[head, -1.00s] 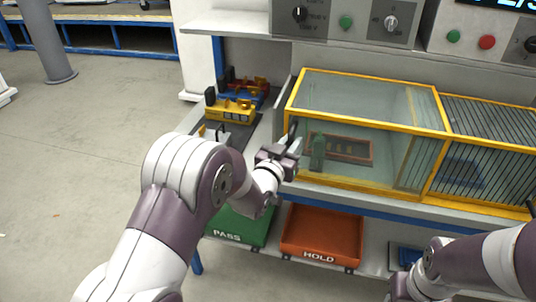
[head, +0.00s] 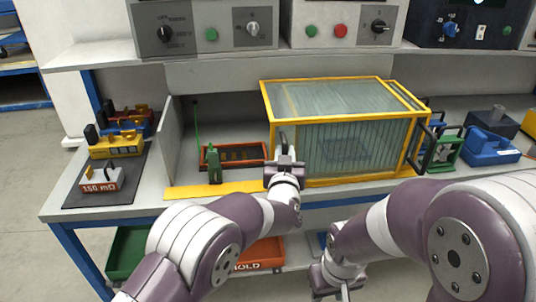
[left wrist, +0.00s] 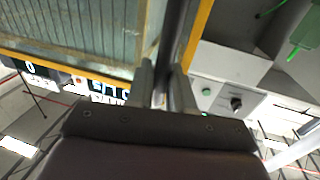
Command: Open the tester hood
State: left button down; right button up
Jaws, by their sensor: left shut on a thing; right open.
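The tester hood (head: 335,98) is a clear box with a yellow frame. It sits at the right of the tester bay, overlapping the barred section. The left part of the bay is uncovered, showing a red-framed nest (head: 236,155) and a green probe clip (head: 213,163). My left gripper (head: 283,165) is at the hood's front left corner, shut on its upright black handle (head: 283,143). In the left wrist view the dark handle (left wrist: 176,45) runs between the fingers (left wrist: 163,88). My right gripper (head: 332,284) is low in front of the bench, open and apart from the hood.
Coloured resistor blocks, one marked 150 mΩ (head: 101,178), stand on a dark mat (head: 120,186) at left. An orange HOLD tray (head: 262,251) and a green tray (head: 128,252) lie below the bench. Blue and green devices (head: 490,145) stand at right.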

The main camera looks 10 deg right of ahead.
pick_arm(q)
jog(key=shift+d, duration=0.3)
jog(key=c, duration=1.2)
grip_release()
jog(key=shift+w, duration=0.1)
jog(key=v, duration=1.2)
jog(key=shift+s+a, duration=0.15)
jog(key=shift+s, duration=0.2)
